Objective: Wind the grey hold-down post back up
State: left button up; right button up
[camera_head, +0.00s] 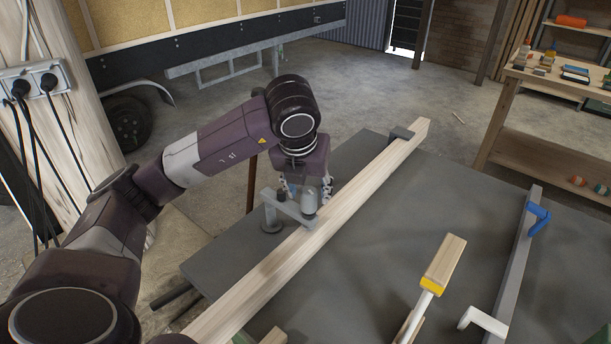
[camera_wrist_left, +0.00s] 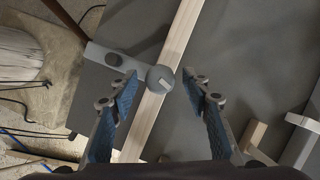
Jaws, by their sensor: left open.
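The grey hold-down (camera_head: 270,213) stands on the dark bench top by the left side of a long pale wooden beam (camera_head: 345,205). Its flat arm (camera_head: 292,208) reaches over the beam and ends in a round grey post (camera_head: 310,202). In the left wrist view the post's round top (camera_wrist_left: 160,79) carries a small pale mark. My left gripper (camera_head: 309,190) points down over it and is open. In the left wrist view the blue-padded fingers (camera_wrist_left: 160,88) lie either side of the post, with gaps showing. Whether the post's foot touches the beam is hidden. My right gripper is not in view.
A grey stop (camera_head: 401,133) stands by the beam's far end. A wooden handle with a yellow collar (camera_head: 434,285), a white bracket (camera_head: 486,322) and a grey rail with a blue clamp (camera_head: 538,213) are on the right. The bench top (camera_head: 440,210) between is clear.

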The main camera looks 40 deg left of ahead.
pick_arm(q)
jog(key=v, duration=1)
dwell(0.3)
